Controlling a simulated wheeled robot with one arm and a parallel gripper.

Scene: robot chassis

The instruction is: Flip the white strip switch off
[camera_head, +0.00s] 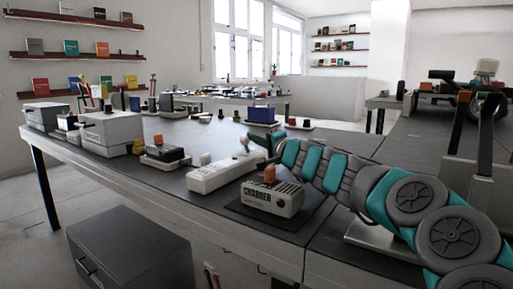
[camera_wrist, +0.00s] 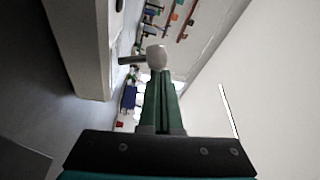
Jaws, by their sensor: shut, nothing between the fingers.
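The white strip (camera_head: 217,173) lies on the dark tabletop near its front edge. A grey round-headed lever (camera_head: 244,142) stands up at its far right end. In the wrist view the strip (camera_wrist: 88,45) is a pale block on the left, and the lever's rounded head (camera_wrist: 157,58) sits just past my fingertips. My gripper (camera_wrist: 160,76) is shut and empty, its green fingers together. In the head view my gripper (camera_head: 259,140) is just right of the lever, partly hidden by my arm. I cannot tell whether the fingertips touch the lever.
A charger box (camera_head: 272,196) with an orange knob stands in front of the strip, close below my arm. A black device (camera_head: 166,155) and a grey box (camera_head: 112,130) stand to the left. A blue block (camera_head: 261,115) is behind. A dark cabinet (camera_head: 130,250) is below the table.

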